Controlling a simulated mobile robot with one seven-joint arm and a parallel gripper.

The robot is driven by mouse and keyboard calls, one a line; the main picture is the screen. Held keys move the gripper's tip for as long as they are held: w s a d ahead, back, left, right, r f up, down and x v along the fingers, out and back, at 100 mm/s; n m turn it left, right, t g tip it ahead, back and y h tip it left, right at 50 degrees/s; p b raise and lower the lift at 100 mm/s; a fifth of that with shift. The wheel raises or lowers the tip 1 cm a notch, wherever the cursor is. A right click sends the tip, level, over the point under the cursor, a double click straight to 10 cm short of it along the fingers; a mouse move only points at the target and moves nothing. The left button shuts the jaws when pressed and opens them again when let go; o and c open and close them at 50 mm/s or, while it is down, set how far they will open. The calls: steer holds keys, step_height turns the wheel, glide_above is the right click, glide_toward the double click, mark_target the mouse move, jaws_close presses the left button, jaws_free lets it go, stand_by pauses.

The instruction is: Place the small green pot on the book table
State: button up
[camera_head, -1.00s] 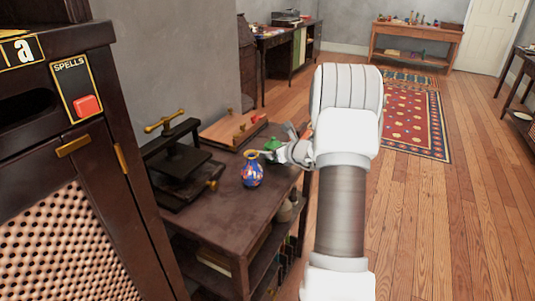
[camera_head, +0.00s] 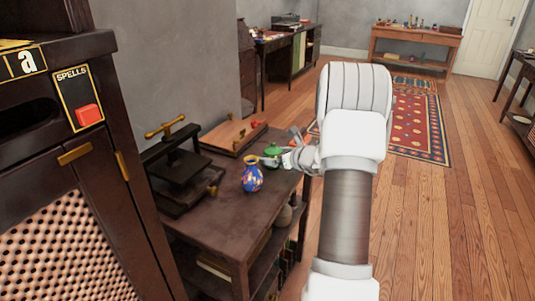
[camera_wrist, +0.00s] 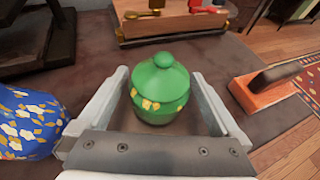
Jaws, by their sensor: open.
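The small green pot (camera_wrist: 160,88) has a knobbed lid and yellow marks, and stands upright on a dark wooden table. In the wrist view it sits between the two open fingers of my gripper (camera_wrist: 160,95), with small gaps at its sides. In the head view the green pot (camera_head: 273,150) shows just left of my gripper (camera_head: 288,152), partly hidden by it. Which table is the book table I cannot tell.
A blue patterned vase (camera_head: 252,175) stands close beside the pot, and shows at the left of the wrist view (camera_wrist: 27,125). A dark press (camera_head: 180,165), a wooden board (camera_head: 233,136) and an orange-based block (camera_wrist: 265,92) are nearby. Other tables stand farther back.

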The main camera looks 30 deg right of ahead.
steer(key=p+v, duration=0.2)
steer(key=v, duration=0.7)
steer(key=shift+s, duration=0.25)
